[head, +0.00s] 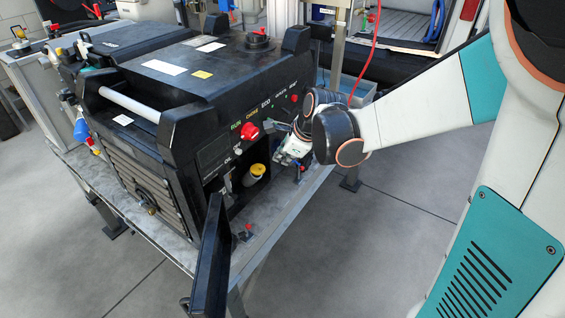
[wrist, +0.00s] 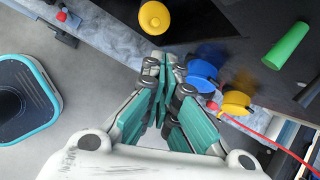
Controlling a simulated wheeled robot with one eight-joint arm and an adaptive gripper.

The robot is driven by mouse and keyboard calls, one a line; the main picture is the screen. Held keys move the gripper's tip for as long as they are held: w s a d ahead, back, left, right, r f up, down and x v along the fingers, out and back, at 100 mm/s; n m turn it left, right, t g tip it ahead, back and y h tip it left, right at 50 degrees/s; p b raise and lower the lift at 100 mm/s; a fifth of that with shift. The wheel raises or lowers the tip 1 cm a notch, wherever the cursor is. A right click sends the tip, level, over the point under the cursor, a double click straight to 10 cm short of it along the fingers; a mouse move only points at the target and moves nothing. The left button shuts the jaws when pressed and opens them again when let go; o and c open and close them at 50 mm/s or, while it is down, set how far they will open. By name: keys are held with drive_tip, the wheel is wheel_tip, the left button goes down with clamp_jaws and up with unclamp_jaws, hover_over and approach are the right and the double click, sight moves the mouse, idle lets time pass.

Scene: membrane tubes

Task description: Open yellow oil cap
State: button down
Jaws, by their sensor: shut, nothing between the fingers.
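The yellow oil cap (head: 257,169) sits inside the open lower compartment at the front of the black generator (head: 190,65). In the wrist view the round yellow cap (wrist: 155,17) lies beyond my fingertips, at the top of the picture. My gripper (head: 284,158) is to the right of the cap in the head view, apart from it. In the wrist view my gripper (wrist: 165,62) has its teal-padded fingers together, with nothing held between them.
The open black door (head: 210,258) stands out left of the compartment. A red knob (head: 250,132) is on the panel above. Blue (wrist: 203,72) and yellow (wrist: 237,102) parts and a green cylinder (wrist: 287,45) lie right of my fingers. Floor is clear in front.

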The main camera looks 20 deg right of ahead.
drive_tip(key=r, duration=0.2)
drive_tip(key=r+p, duration=0.1)
drive_tip(key=shift+s+a+r, duration=0.1)
drive_tip(key=shift+s+r, duration=0.15)
drive_tip(key=shift+r, duration=0.1)
drive_tip(key=c, duration=2)
unclamp_jaws()
drive_tip(key=shift+r, duration=0.1)
drive_tip(key=o, duration=0.4)
drive_tip(key=shift+f, duration=0.25)
drive_tip(key=shift+c, duration=0.2)
drive_tip(key=n+t+y+b, duration=0.3)
drive_tip(key=n+y+b, duration=0.5)
drive_tip(key=n+y, duration=0.75)
approach(262, 168)
drive_tip(key=w+a+b, duration=0.1)
drive_tip(key=a, duration=0.1)
drive_tip(key=w+a+r+n+h+b, duration=0.1)
drive_tip(key=a, duration=0.1)
drive_tip(key=w+a+n+h+b, duration=0.1)
drive_tip(key=a, duration=0.1)
drive_tip(key=shift+w+a+r+n, duration=0.15)
drive_tip(key=shift+w+a+n, duration=0.1)
drive_tip(key=shift+w+a, duration=0.15)
drive_tip(key=shift+c, duration=0.2)
